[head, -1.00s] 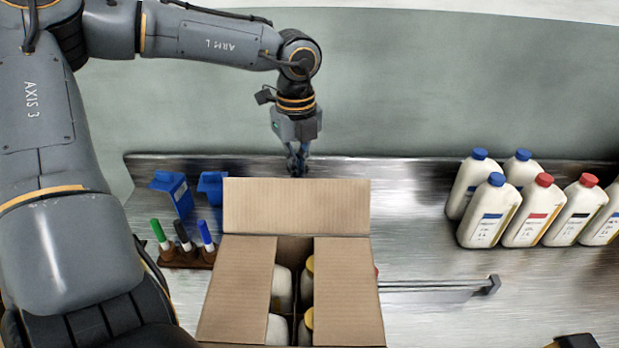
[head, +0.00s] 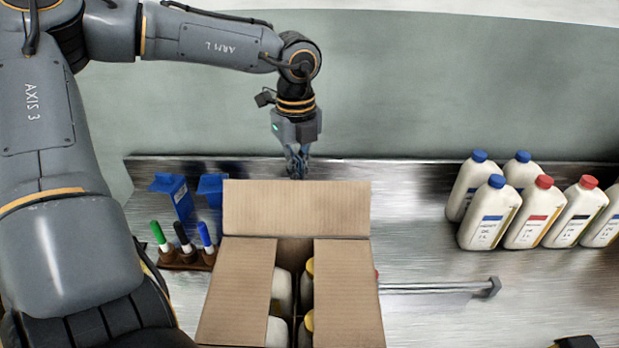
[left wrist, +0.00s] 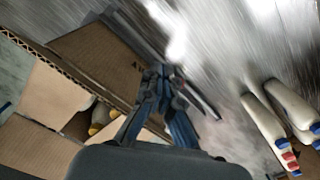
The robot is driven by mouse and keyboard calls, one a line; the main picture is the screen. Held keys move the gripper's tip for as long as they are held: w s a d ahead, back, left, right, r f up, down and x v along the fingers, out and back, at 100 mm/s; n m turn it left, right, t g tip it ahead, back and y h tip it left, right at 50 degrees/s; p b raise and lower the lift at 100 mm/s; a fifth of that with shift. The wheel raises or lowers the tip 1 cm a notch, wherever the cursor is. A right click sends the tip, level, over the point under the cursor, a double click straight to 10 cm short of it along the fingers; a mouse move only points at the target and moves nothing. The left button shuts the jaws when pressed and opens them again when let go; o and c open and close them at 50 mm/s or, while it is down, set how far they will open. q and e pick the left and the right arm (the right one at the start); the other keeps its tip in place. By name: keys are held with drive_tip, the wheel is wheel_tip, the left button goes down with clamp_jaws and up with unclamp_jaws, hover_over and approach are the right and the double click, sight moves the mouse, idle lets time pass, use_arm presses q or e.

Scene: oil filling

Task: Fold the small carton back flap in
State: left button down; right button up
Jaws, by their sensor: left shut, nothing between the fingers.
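The small carton's back flap (head: 296,208) stands up at the rear of the carton in the head view. The left side flap (head: 237,290) and right side flap (head: 348,290) lie folded inward, with a gap between them showing bottles (head: 308,282) inside. My left gripper (head: 297,176) is shut and empty, pointing down just behind the back flap's top edge; whether it touches the flap I cannot tell. In the left wrist view the shut fingers (left wrist: 165,95) show near the brown flap (left wrist: 100,55).
Several white bottles with blue and red caps (head: 530,205) stand on the metal table at right. Markers in a brown holder (head: 185,258) and blue containers (head: 172,192) are left of the carton. A metal bar (head: 435,287) lies right of it.

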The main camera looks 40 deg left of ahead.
use_arm(q)
drive_tip(key=s+d+b, duration=0.7)
drive_tip(key=s+d, duration=0.4)
drive_tip(key=s, duration=0.3)
drive_tip(key=shift+d+b, duration=0.35)
wheel_tip(320, 180, up, 9)
drive_tip(key=p, duration=0.4)
drive_tip(key=shift+w+a, duration=0.15)
drive_tip(key=shift+w, duration=0.1)
idle(0.6)
drive_tip(key=shift+f, duration=0.1)
